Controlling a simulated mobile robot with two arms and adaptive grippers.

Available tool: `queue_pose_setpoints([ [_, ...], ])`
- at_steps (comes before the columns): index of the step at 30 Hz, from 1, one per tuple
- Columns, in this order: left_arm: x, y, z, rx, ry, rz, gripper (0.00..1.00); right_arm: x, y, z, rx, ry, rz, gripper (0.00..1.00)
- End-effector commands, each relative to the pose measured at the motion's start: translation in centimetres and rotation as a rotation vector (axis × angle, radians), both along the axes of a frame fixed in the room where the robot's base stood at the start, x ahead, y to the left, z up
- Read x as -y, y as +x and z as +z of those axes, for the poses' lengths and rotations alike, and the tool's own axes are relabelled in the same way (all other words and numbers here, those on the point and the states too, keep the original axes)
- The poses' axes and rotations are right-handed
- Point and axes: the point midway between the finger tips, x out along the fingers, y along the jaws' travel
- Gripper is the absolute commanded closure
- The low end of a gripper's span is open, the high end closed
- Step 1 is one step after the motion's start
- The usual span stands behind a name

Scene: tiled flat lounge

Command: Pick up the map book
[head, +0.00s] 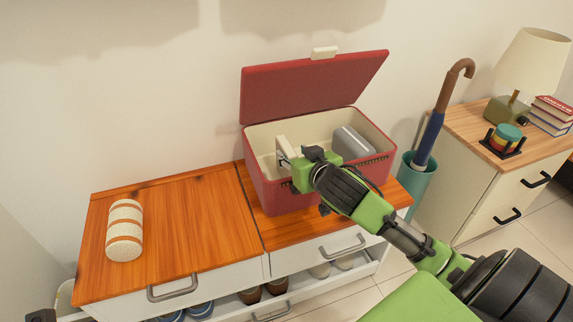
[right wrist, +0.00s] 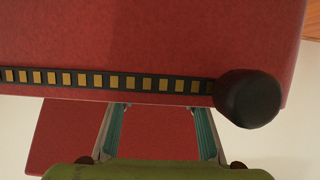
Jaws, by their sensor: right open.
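I cannot tell for certain which thing is the map book. A small stack of books (head: 553,112), red on top and blue below, lies on the cabinet at the right in the head view. My right gripper (head: 283,154) is over the left part of the open red box (head: 280,197), with its fingers at the box opening. It is open, and its spread fingers (right wrist: 159,130) show in the right wrist view with no object between them. A red wall with a gold-patterned strip fills the top of that view. My left gripper is not in view.
A grey rounded case (head: 351,143) is in the box, and the red lid (head: 310,88) stands up behind. A striped cream roll (head: 125,230) lies on the wooden cabinet top (head: 190,230). An umbrella (head: 432,130) stands in a teal holder; a lamp (head: 530,62) is at right.

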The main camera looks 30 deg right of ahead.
Motion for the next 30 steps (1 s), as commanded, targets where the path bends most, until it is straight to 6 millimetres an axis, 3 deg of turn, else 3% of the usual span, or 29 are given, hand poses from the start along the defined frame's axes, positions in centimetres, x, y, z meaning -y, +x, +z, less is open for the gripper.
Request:
queue_pose_setpoints([
  [11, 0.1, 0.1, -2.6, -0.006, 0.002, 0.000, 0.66, 0.6, 4.1, -1.3, 0.002, -0.001, -0.001, 0.60],
  [21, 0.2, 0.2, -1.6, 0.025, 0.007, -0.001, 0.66, 0.7, 4.8, -1.4, 0.001, -0.001, 0.000, 0.60],
  [22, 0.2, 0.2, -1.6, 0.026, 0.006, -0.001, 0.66, 0.7, 4.8, -1.4, 0.001, -0.001, 0.000, 0.62],
  [26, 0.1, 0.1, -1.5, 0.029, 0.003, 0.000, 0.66, 0.7, 4.8, -1.4, 0.001, -0.001, 0.000, 0.96],
  [30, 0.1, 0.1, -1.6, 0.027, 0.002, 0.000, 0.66, 0.7, 4.8, -1.3, 0.003, -0.002, 0.000, 1.00],
])
